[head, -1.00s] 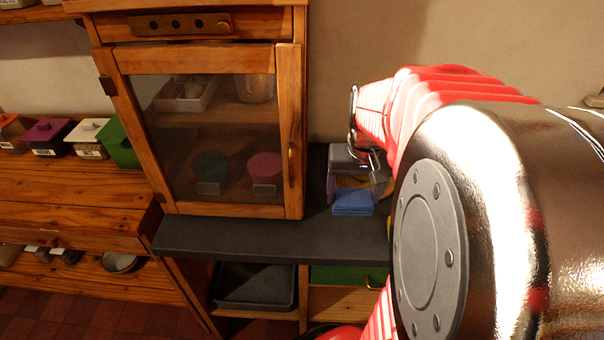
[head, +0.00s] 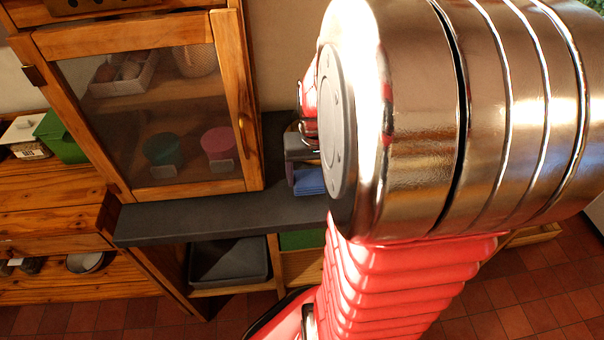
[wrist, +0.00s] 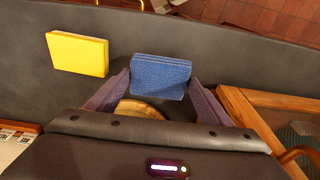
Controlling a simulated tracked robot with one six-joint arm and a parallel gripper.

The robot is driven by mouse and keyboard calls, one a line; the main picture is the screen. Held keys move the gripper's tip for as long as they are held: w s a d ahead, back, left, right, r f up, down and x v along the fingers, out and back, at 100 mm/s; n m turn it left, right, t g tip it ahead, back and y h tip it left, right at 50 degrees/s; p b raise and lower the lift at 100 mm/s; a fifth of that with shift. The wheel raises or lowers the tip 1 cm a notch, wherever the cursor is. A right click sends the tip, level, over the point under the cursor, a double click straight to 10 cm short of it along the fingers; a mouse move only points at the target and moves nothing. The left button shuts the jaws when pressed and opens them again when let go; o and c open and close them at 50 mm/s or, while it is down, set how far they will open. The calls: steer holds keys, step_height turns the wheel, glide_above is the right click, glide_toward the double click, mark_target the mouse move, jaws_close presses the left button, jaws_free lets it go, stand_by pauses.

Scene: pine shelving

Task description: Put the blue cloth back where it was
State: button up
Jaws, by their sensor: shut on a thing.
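The blue cloth (wrist: 160,78), a folded block, is held between the two purple-grey fingers of my gripper (wrist: 158,98) in the wrist view. My gripper is shut on it. In the head view, the blue cloth (head: 310,181) shows at the dark counter, right of the glass-door cabinet, partly covered by my arm. I cannot tell whether it touches the counter (head: 215,218). My gripper (head: 303,170) is mostly hidden there behind my arm's large metal joint.
A yellow block (wrist: 77,54) lies on the counter left of the cloth in the wrist view. A round wooden thing (wrist: 138,108) is partly hidden by my gripper. The glass-door cabinet (head: 160,110) is closed. A dark tray (head: 229,262) sits below the counter.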

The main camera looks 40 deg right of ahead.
mark_target(312, 180)
steer(key=shift+f, duration=1.85)
steer(key=o, duration=0.9)
steer(key=r, duration=0.4)
steer(key=s+r, duration=0.1)
steer(key=r, duration=0.3)
steer(key=a+r, duration=0.1)
steer(key=r, duration=0.3)
steer(key=shift+s, duration=0.3)
